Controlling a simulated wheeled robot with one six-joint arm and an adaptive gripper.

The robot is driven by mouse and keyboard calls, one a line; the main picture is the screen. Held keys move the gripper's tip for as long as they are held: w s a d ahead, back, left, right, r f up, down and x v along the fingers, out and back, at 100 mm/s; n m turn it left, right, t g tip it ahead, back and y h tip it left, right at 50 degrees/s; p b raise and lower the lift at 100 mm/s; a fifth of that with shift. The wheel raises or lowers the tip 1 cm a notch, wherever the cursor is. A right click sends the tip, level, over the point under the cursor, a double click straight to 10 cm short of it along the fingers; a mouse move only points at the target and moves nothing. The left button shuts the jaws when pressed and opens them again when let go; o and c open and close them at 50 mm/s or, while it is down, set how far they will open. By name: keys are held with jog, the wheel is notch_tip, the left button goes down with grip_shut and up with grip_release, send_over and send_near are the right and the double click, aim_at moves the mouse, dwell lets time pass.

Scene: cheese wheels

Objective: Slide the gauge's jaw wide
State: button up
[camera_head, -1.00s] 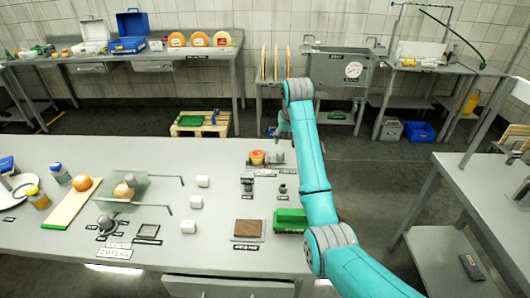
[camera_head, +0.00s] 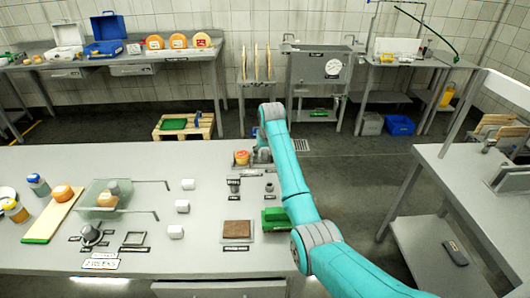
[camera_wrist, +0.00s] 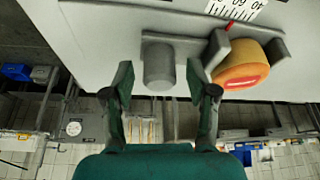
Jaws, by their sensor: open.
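The gauge lies on the grey table near its far edge, with a small orange cheese wheel (camera_head: 242,157) at its left end in the head view. In the wrist view a grey jaw with a round upright knob (camera_wrist: 158,64) stands beside the orange, red-labelled cheese (camera_wrist: 240,70). A white number scale (camera_wrist: 235,8) with a red pointer shows at the top. My gripper (camera_wrist: 158,80) is open and empty, its two fingertips on either side of the knob's near end. Contact with the knob cannot be told. In the head view my arm partly hides the gauge.
A brown block on a plate (camera_head: 237,230) and a green box (camera_head: 277,218) stand on the table's near right. White cubes (camera_head: 182,206) and a glass-topped stand (camera_head: 100,195) are to the left. Another bench (camera_head: 440,160) stands to the right across a floor gap.

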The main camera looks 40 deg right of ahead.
grip_shut()
jog(key=shift+s+d, duration=0.4)
jog(key=shift+d, duration=0.2)
jog(key=shift+s+d, duration=0.35)
jog(key=shift+d, duration=0.25)
grip_release()
jog(key=shift+r, duration=0.1)
jog(key=v, duration=1.1)
jog(key=shift+s+r, duration=0.3)
jog(key=shift+r, duration=0.05)
